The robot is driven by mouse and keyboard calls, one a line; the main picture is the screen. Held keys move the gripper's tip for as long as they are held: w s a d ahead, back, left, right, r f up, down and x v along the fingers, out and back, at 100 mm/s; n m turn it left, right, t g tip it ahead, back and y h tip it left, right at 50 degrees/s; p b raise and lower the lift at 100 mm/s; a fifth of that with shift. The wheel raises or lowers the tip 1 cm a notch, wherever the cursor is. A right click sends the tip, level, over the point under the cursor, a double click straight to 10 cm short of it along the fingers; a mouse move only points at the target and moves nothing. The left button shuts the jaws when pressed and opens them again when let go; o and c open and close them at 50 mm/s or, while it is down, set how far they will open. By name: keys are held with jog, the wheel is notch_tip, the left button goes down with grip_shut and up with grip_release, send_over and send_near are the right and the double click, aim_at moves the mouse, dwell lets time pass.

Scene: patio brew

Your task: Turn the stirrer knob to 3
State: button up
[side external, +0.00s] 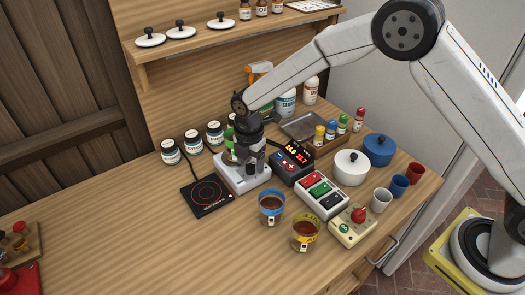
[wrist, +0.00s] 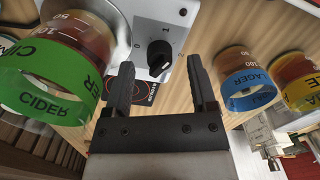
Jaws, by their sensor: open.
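The stirrer (side external: 243,182) is a pale box standing beside the black hot plate. Its black knob (wrist: 159,53) shows on the pale front panel in the wrist view, with the marks 0 and 1 near it. A white line is on the knob, but I cannot tell which number it points to. My gripper (wrist: 160,64) is open, with one finger on each side of the knob in that view. Whether the fingers touch the knob is unclear. In the side view my gripper (side external: 252,162) is over the front of the stirrer and hides the knob.
A green-banded CIDER beaker (wrist: 42,82) is close to the gripper, at the stirrer. A blue-banded LAGER beaker (side external: 271,208) and a yellow-banded beaker (side external: 305,232) stand in front. The hot plate (side external: 206,196) is left, the display box (side external: 293,162) right. The front-left tabletop is clear.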

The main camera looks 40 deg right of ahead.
jog(key=shift+f, duration=0.65)
grip_shut()
jog(key=shift+m, duration=0.3)
jog(key=m, duration=1.3)
jog(key=shift+m, duration=0.4)
